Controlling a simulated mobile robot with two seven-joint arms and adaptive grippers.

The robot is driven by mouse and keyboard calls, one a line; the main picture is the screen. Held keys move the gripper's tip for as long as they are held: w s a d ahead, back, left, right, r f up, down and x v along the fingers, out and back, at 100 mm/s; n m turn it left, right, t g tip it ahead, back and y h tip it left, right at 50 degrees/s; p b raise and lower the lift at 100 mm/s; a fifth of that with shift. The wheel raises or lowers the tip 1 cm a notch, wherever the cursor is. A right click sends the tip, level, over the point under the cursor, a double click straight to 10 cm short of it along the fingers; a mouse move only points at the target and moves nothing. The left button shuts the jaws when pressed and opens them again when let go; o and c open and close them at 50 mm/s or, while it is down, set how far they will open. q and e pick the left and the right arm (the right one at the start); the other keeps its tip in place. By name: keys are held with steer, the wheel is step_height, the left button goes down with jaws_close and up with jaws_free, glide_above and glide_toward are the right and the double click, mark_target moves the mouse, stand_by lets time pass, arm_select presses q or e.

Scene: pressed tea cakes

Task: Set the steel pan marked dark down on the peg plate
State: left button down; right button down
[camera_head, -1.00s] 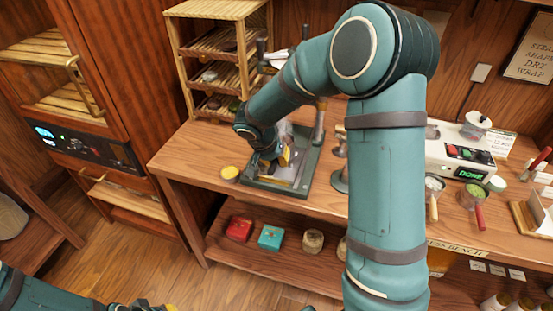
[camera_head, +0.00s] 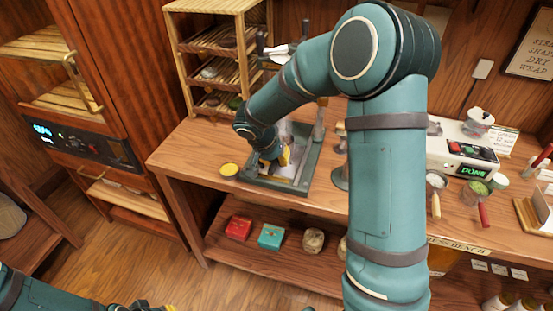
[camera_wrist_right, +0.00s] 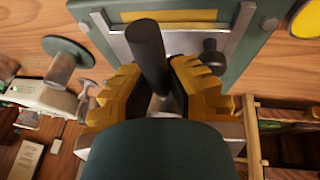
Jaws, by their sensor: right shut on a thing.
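The peg plate (camera_head: 311,163) is a green-framed base with a bright metal surface, on the left part of the wooden bench. My right gripper (camera_head: 285,157) is low over it. In the right wrist view its yellow fingers (camera_wrist_right: 158,95) are shut around a narrow piece of metal, which I take for the steel pan. A dark round rod (camera_wrist_right: 148,55) rises between the fingers. The pan's body and its mark are hidden, and I cannot tell whether it touches the plate. My left gripper (camera_head: 152,306) shows only partly at the bottom edge.
A slatted wooden rack (camera_head: 208,60) stands behind the plate. A metal stand (camera_head: 341,177) is close on the right. A scale (camera_head: 465,155) and small bowls are further right.

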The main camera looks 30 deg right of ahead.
steer(key=shift+f, duration=0.15)
steer(key=c, duration=1)
jaws_free()
steer(key=shift+a, duration=0.15)
steer(key=shift+w+a+r, duration=0.1)
steer(key=shift+a+r, duration=0.1)
steer(key=shift+r, duration=0.3)
steer(key=v, duration=1.1)
steer(key=shift+s+d, duration=0.25)
steer(key=shift+s, duration=0.05)
